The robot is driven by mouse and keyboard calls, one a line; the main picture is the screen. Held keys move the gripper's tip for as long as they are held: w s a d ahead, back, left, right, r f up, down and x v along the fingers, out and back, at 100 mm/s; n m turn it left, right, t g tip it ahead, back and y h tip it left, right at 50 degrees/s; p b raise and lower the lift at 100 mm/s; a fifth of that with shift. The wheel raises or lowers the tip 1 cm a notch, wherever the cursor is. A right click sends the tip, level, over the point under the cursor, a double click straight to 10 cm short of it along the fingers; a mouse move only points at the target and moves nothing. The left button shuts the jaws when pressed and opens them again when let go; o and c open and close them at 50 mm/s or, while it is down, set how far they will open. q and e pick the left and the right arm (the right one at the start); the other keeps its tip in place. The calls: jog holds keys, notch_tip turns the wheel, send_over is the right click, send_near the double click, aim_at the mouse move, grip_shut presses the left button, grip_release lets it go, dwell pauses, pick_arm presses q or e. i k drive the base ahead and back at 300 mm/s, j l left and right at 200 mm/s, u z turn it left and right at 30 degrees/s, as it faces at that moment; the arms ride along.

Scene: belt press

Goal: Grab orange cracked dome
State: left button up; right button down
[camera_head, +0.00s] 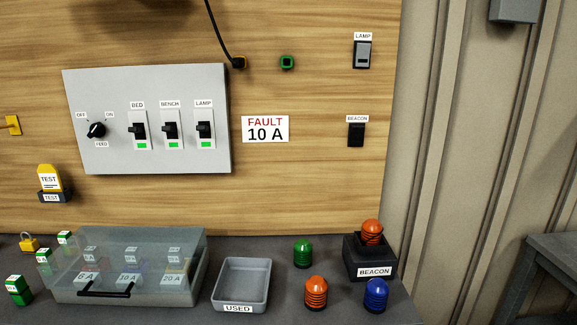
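An orange dome (371,231) sits on top of the black beacon base (368,262) labelled BEACON, at the right end of the bench. It has dark lines across it, but I cannot tell for sure whether they are cracks. A second orange dome (316,291) with dark bands around its lower part stands upright on the bench, left of and in front of the base. Neither of my grippers is in view.
A green dome (303,253) and a blue dome (376,294) stand near the beacon base. A grey USED tray (240,283) and a clear lidded fuse box (130,262) lie to the left. The BEACON switch (356,134) is on the wooden panel above.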

aim_at(371, 228)
jog(key=i+l+z, duration=0.25)
jog(key=l+z, duration=0.15)
jog(key=i+l+z, duration=0.4)
jog(key=k+j, duration=0.05)
